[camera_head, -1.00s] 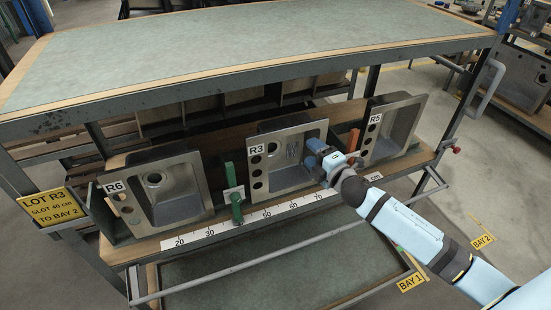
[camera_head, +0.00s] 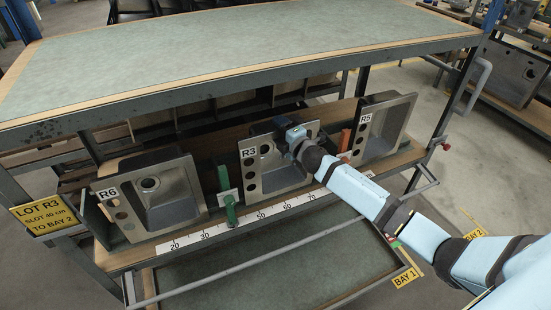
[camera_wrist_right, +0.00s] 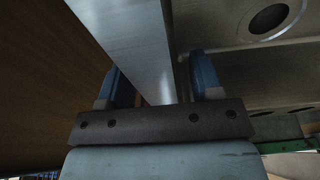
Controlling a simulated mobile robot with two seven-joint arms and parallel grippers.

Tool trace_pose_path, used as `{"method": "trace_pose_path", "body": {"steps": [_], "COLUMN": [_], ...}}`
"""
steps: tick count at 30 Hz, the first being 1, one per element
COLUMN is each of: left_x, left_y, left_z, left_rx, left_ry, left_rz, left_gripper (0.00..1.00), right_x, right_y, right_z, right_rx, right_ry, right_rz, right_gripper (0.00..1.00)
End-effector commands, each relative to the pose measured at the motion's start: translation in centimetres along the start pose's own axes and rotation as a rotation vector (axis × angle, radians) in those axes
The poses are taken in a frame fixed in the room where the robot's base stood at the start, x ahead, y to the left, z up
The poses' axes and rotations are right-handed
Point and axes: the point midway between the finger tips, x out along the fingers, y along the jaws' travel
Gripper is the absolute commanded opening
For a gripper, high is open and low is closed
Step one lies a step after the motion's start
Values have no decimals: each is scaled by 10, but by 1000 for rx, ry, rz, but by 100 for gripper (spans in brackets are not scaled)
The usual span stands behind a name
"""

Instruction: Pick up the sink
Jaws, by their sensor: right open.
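Three steel sinks stand tilted in the rack's middle shelf. Sink R3 (camera_head: 255,177) is in the middle, sink R6 (camera_head: 170,210) at the left and sink R5 (camera_head: 375,127) at the right. My right gripper (camera_head: 291,134) is at the right part of sink R3 and hides some of its bowl. In the right wrist view, the blue fingers of my right gripper (camera_wrist_right: 163,88) stand apart, one on each side of a steel edge (camera_wrist_right: 138,38). I cannot tell whether they touch it. My left gripper is not in view.
A yellow sign (camera_head: 46,216) reads LOT R3, slot 40 cm, to bay 2. A green divider (camera_head: 228,197) stands left of R3 and an orange one (camera_head: 344,141) right of it. A scale strip (camera_head: 260,217) and a front rail (camera_head: 250,262) run along the shelf. The worktop (camera_head: 240,50) overhangs it.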

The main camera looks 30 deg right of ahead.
Motion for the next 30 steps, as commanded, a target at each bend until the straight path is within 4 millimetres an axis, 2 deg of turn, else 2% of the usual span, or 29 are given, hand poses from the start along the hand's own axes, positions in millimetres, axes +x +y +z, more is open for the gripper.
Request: {"method": "trace_pose_path", "body": {"steps": [3,11,18,19,30], "left_x": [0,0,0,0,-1], "left_y": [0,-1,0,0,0], "left_z": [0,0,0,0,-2], "left_rx": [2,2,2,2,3], "left_ry": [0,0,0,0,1], "left_rz": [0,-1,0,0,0], "left_gripper": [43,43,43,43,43], "right_x": [10,12,12,12,13], "right_y": [-1,-1,-1,-1,11], "right_z": [-1,-1,-1,-1,0], "right_rx": [1,0,0,0,-1], "right_ry": [1,1,1,1,2], "right_rz": [-1,-1,-1,-1,6], "right_gripper": [60,57,2,0,0]}}
